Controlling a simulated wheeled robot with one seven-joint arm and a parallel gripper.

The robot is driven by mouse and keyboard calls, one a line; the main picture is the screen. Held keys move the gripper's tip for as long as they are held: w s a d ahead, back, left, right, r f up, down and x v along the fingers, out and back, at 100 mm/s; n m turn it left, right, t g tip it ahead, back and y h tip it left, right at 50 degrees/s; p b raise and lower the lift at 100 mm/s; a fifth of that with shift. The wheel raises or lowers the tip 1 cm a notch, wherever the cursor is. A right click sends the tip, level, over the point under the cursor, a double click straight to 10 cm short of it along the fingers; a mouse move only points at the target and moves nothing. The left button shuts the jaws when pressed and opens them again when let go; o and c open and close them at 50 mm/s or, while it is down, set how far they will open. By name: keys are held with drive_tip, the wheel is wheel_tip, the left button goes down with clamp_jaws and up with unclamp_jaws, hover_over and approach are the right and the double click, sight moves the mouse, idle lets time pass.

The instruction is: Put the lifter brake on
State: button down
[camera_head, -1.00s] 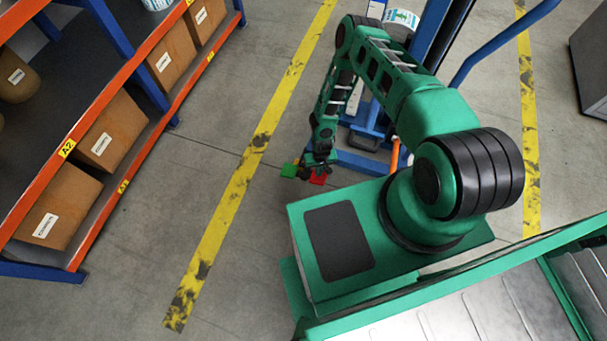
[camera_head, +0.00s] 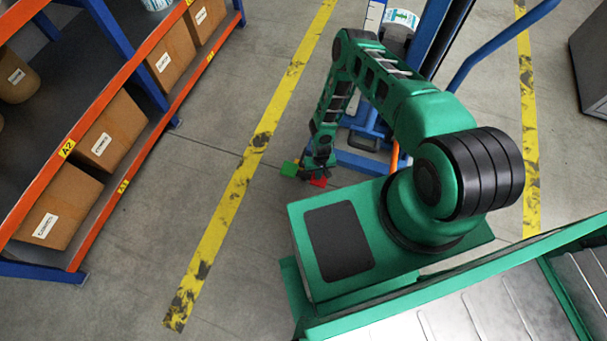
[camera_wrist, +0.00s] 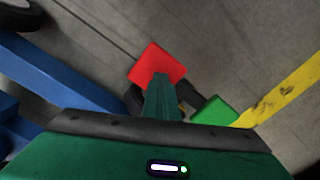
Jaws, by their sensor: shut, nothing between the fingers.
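The blue lifter (camera_head: 363,158) stands behind my arm, with its mast and curved handle at the upper right. At its foot is a red pedal (camera_head: 319,182), and left of it a green pedal (camera_head: 289,169). In the wrist view the red pedal (camera_wrist: 158,64) is just beyond my fingers and the green pedal (camera_wrist: 214,111) is to the right. My gripper (camera_wrist: 162,85) is shut and empty, pointing down, its fingertips over the near edge of the red pedal. I cannot tell whether they touch it. A dark wheel beneath the pedals is partly hidden.
The lifter's blue legs (camera_wrist: 60,75) lie left of my gripper in the wrist view. An orange and blue shelf (camera_head: 125,150) with cardboard boxes stands at the left. A yellow floor line (camera_head: 240,175) crosses the clear floor between.

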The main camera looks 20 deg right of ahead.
drive_tip(key=shift+f, duration=0.4)
wheel_tip(320, 180, up, 9)
idle(0.8)
idle(0.3)
drive_tip(key=shift+r, duration=0.1)
